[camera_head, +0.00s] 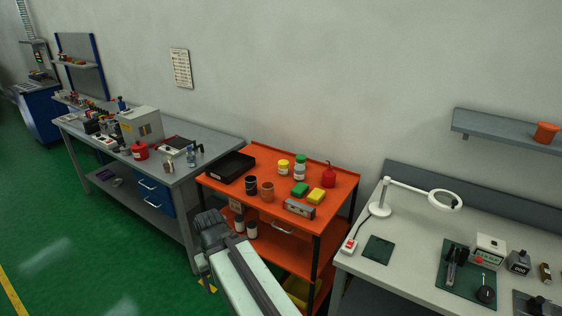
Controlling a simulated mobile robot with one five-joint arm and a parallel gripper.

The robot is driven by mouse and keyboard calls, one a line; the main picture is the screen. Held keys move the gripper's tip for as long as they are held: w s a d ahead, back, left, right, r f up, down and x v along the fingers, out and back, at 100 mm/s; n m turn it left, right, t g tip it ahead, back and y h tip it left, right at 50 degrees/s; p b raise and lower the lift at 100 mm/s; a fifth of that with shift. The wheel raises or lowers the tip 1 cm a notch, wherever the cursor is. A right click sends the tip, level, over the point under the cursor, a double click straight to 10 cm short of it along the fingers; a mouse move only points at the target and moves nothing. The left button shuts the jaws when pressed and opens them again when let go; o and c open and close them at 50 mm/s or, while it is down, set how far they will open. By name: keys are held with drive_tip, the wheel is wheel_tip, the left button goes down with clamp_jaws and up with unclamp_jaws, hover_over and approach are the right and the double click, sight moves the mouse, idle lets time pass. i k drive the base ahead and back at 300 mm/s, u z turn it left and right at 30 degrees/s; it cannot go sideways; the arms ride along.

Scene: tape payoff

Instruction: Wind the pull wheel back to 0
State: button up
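A small device with a black upright part (453,263) and a round black wheel or knob (486,294) stands on a dark green mat (457,289) on the right bench. This may be the tape payoff with its pull wheel, but it is too small to be sure, and no scale or 0 mark can be read. Part of my arm reaches up from the bottom middle in front of the orange cart and ends in a dark grey joint. No gripper fingers can be made out. My arm is well left of the mat and apart from it.
The right bench (408,247) also holds a magnifier lamp (445,200), a white box with a display (489,249) and a grey box (518,263). An orange cart (335,206) with cups, bottles and sponges stands left of it. The green floor (60,235) at left is clear.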

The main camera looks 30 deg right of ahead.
sight(485, 293)
drive_tip(key=z, duration=2.45)
drive_tip(key=k, duration=1.25)
drive_tip(key=z, duration=0.15)
drive_tip(key=i, duration=1)
drive_tip(key=z, duration=0.05)
